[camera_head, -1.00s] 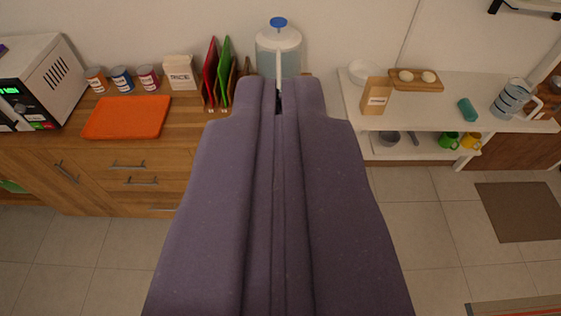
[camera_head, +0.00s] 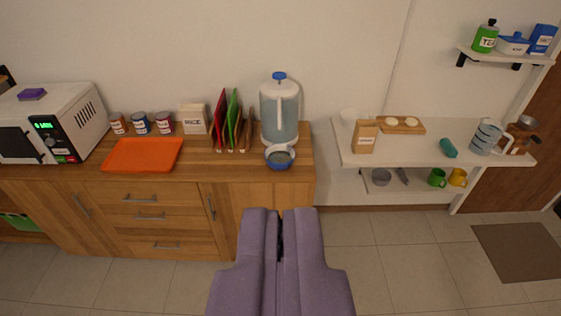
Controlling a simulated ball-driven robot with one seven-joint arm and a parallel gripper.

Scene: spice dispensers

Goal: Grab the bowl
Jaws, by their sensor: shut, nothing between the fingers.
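A small blue bowl (camera_head: 279,160) with a pale rim and greyish inside stands on the wooden counter, right in front of the water dispenser (camera_head: 280,110). My gripper (camera_head: 280,213) shows as a purple two-pronged shape at the bottom centre, with a dark part between the prongs. It is shut and empty. In the picture its tip lies below the blue bowl, over the cabinet front, apart from the bowl. A grey bowl (camera_head: 381,177) sits on that table's lower shelf.
An orange tray (camera_head: 143,155), several cans, a box and upright red and green boards (camera_head: 226,118) stand left of the dispenser. A microwave (camera_head: 55,122) is at the far left. The white table (camera_head: 477,158) is at the right.

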